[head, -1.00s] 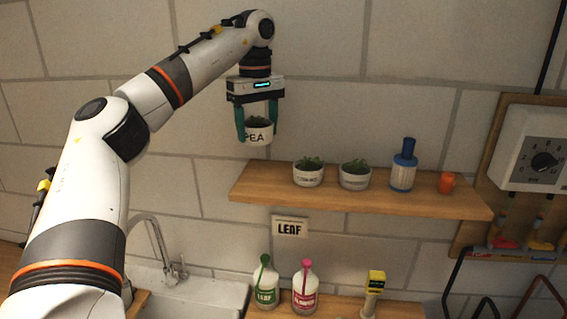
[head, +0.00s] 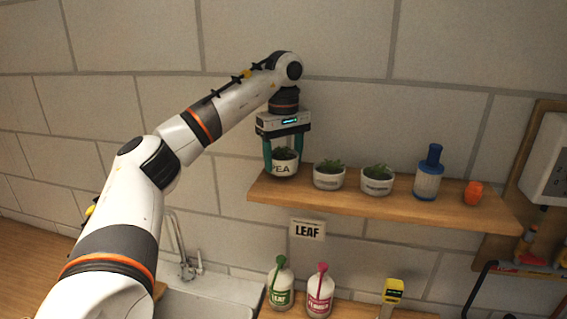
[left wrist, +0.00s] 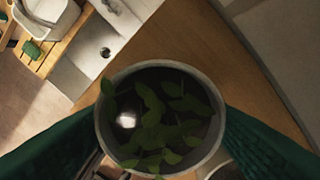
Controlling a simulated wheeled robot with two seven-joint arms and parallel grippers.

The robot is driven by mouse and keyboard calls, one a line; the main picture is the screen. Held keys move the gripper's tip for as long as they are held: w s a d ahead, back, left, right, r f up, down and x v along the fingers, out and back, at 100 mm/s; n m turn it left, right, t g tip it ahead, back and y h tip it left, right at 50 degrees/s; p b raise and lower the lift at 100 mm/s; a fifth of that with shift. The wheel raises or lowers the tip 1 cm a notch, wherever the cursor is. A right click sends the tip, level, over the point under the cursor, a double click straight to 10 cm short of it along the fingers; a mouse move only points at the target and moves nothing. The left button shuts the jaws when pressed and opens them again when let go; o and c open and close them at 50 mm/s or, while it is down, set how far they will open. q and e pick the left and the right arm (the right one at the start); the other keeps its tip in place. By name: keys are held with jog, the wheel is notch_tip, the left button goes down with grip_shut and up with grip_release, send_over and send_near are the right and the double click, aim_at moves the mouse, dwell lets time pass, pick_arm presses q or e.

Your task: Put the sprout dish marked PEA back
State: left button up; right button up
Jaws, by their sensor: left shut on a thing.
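The white sprout dish marked PEA (head: 284,170) is at the left end of the wooden wall shelf (head: 400,206). My left gripper (head: 283,155) is shut on it from above, with a green finger on each side. The dish looks upright and at or just above the shelf top; I cannot tell whether it touches. In the left wrist view the dish (left wrist: 104,128) shows its round rim, dark soil and green leaves between the fingers, with shelf wood around it. My right gripper is in neither current view.
Two more sprout dishes stand to the right, a nearer one (head: 328,181) and a farther one (head: 377,186). Beyond them are a blue-topped filter bottle (head: 428,180) and an orange object (head: 473,193). Two bottles stand lower down.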

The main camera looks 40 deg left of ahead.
aim_at(283, 155)
pick_arm(q)
jog(key=shift+s+f, duration=0.1)
jog(key=shift+f, duration=0.65)
jog(key=shift+a+f, duration=0.1)
jog(key=shift+f, duration=0.1)
pick_arm(e)
jog(key=shift+s, duration=0.9)
pick_arm(q)
jog(key=o, duration=1.1)
jog(key=shift+f, duration=0.1)
jog(key=shift+o, duration=0.2)
pick_arm(e)
jog(key=shift+w, duration=0.1)
pick_arm(q)
jog(key=shift+r, duration=0.35)
notch_tip(283, 155, up, 12)
jog(key=shift+f, duration=0.15)
pick_arm(e)
jog(key=shift+w, duration=0.1)
